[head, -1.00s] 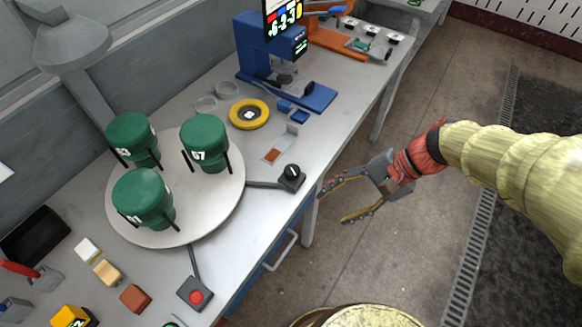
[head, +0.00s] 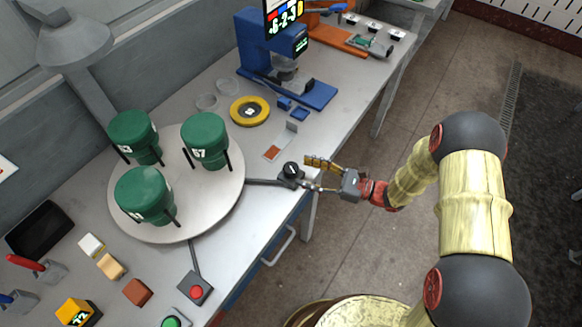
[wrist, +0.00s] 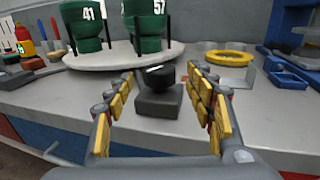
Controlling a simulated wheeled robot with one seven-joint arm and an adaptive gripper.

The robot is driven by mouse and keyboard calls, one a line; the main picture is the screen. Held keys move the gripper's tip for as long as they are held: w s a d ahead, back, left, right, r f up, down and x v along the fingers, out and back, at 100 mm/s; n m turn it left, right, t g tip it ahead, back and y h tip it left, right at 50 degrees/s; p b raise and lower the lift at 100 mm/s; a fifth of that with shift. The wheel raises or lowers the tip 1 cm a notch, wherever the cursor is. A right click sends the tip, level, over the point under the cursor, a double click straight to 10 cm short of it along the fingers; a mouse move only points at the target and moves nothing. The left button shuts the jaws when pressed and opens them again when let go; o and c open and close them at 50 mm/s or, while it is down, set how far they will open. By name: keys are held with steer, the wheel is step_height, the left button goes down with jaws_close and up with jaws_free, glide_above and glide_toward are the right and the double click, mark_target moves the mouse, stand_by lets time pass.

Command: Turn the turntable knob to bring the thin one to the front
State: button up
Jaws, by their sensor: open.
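The round pale turntable (head: 215,199) stands on the bench at the left and carries three dark green cylinders. They are marked 41 (head: 145,193), 57 (head: 205,140) and what looks like 53 (head: 133,134); all look similar in width. The black knob (head: 291,170) sits on a small dark base at the bench's front edge, joined to the turntable by a bar. My gripper (head: 313,175) is open at the knob, its fingers pointing at it. In the wrist view the knob (wrist: 155,76) shows between and beyond the two open fingers, with no clear contact.
A red button box (head: 195,290) and a green button (head: 171,322) stand left of the knob along the bench front. A yellow ring (head: 249,111) and a blue press (head: 262,60) stand behind. A small bracket (head: 281,142) lies close to the knob.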

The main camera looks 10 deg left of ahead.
mark_target(291, 168)
steer(key=a, duration=0.5)
steer(key=shift+w+a+b, duration=0.3)
steer(key=shift+w+b, duration=0.05)
steer(key=shift+b, duration=0.05)
steer(key=shift+c, duration=1.3)
steer(key=c, duration=0.7)
steer(key=shift+c, duration=0.7)
steer(key=shift+n+g, duration=0.5)
steer(key=shift+g, duration=0.3)
steer(key=shift+n+g, duration=0.6)
steer(key=shift+g, duration=0.4)
steer(key=shift+n+g+b, duration=0.35)
steer(key=shift+n+g, duration=0.65)
steer(key=shift+g, duration=0.5)
steer(key=shift+n+g+h, duration=0.4)
steer(key=shift+n+g, duration=0.3)
steer(key=shift+g, duration=0.4)
